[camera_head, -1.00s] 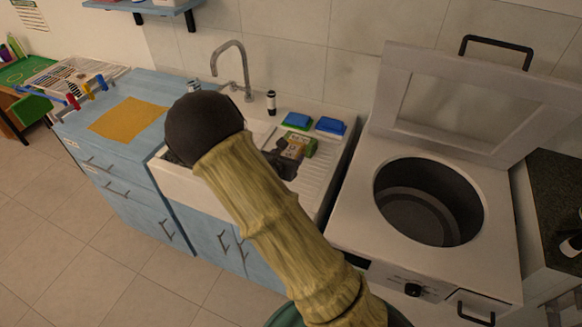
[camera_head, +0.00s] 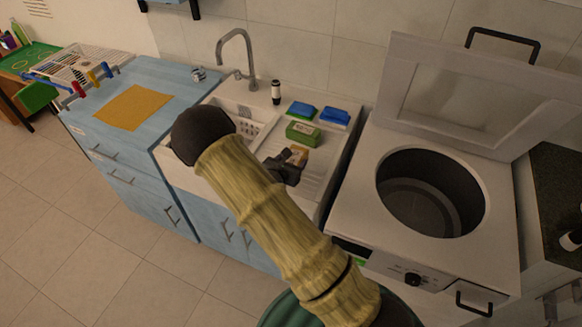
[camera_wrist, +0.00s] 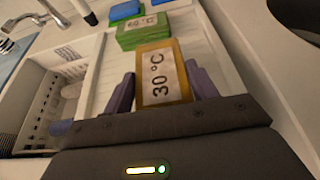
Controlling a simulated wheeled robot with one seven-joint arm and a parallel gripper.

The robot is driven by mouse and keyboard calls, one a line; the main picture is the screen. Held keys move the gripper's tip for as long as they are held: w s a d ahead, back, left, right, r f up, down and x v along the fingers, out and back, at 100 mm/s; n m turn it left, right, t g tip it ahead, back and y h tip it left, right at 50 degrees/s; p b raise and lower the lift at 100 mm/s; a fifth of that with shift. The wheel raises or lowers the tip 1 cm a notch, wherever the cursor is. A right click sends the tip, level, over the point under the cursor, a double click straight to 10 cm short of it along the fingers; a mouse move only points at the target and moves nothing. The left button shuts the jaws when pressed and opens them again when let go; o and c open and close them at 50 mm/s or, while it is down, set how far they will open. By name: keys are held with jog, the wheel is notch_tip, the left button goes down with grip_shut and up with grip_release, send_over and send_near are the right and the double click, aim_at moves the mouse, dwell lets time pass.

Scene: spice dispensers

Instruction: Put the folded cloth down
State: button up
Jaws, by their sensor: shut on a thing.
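My gripper (camera_wrist: 160,88) is shut on a folded orange cloth (camera_wrist: 178,50) with a white label reading 30 °C. The cloth sits between the two purple-looking fingers in the wrist view. In the head view the cloth (camera_head: 300,154) shows small at my dark gripper (camera_head: 287,166), over the ribbed draining board (camera_head: 322,165) of the sink. I cannot tell whether the cloth touches the board. A folded green cloth (camera_head: 302,133) with a label lies just behind it. Two folded blue cloths (camera_head: 334,117) lie farther back.
A white perforated basket (camera_wrist: 48,95) stands in the sink, left of my gripper. The tap (camera_head: 248,60) and a small bottle (camera_head: 276,92) stand behind. An open top-loading washer (camera_head: 430,193) is on the right. A flat yellow cloth (camera_head: 132,107) lies on the blue cabinet.

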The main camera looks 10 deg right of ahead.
jog(key=shift+f, duration=1.55)
jog(key=shift+f, duration=0.2)
jog(key=o, duration=1)
jog(key=shift+o, duration=0.2)
jog(key=shift+r, duration=0.1)
jog(key=shift+r+p, duration=0.2)
jog(key=shift+p, duration=0.1)
jog(key=shift+s+a, duration=0.25)
jog(key=b+v, duration=0.2)
jog(key=v, duration=0.9)
jog(key=shift+s, duration=0.15)
